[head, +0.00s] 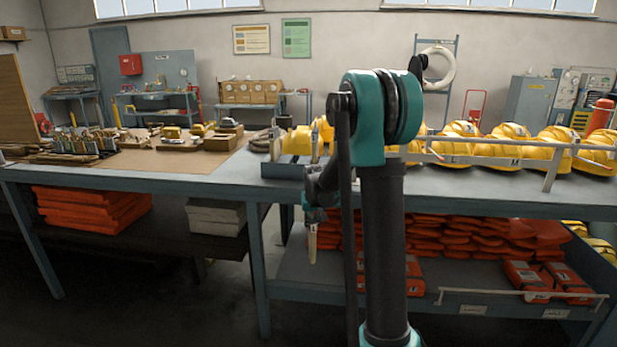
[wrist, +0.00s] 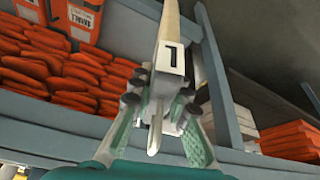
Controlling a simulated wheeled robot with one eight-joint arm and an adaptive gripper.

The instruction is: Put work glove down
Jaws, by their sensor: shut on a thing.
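My gripper (head: 313,212) hangs in front of the workbench, just below the tabletop edge. In the wrist view my gripper (wrist: 160,112) has its green-padded fingers closed on a long, narrow pale tan thing (wrist: 170,62) with a white block bearing a dark slot and a metal tip. The held thing (head: 312,243) hangs downward in the head view. It looks stiff, and I cannot make out a glove shape. Stacked soft orange-red things (head: 445,238) lie on the lower shelf behind; they also fill the left of the wrist view (wrist: 55,62). I cannot tell whether they are gloves.
Yellow helmets (head: 510,145) stand behind a rail on the right of the bench top (head: 225,182). The left bench top holds small tools. Orange boxes (head: 525,280) stand on the lower shelf (head: 310,277) at right. Floor is clear at lower left.

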